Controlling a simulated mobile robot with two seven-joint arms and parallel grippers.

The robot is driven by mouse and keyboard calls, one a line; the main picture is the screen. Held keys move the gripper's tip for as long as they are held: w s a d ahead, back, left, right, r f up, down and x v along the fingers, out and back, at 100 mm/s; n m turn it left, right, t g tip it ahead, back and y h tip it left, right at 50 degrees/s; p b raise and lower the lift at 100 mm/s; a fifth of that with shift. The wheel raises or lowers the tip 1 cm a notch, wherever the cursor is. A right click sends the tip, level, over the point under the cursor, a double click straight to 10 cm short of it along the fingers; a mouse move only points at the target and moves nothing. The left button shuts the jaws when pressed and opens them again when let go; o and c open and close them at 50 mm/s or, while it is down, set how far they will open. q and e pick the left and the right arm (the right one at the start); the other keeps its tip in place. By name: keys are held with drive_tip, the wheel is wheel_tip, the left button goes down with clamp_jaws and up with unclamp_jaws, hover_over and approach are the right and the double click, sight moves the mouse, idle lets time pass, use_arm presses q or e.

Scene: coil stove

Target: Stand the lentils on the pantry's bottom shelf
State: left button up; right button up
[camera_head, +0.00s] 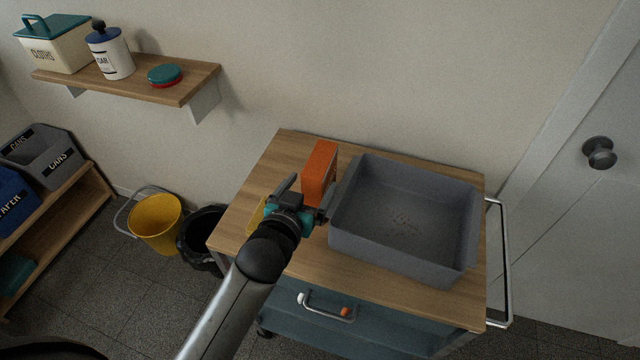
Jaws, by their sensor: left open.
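An orange box (320,165) stands upright on the wooden top of a cart, left of a grey tub. No label can be read on it, so I cannot tell whether it is the lentils. My left gripper (312,186) is open, with its fingers pointing towards the box, one on either side of its near end as seen from here. I cannot tell whether they touch it. The gripper hides the box's lower part. No pantry can be made out for certain. My right gripper is not in view.
The grey tub (455,260) fills the cart's right side. A yellow item (257,214) is partly hidden behind my gripper. A wall shelf (195,86) holds a cloths box, canister and round tin. A yellow bucket (156,222) and black bin (190,246) stand left of the cart.

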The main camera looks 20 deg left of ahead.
use_arm(q)
drive_tip(key=shift+b+x, duration=0.4)
drive_tip(key=shift+x, duration=2.6)
drive_tip(key=shift+d+r, duration=0.1)
clamp_jaws()
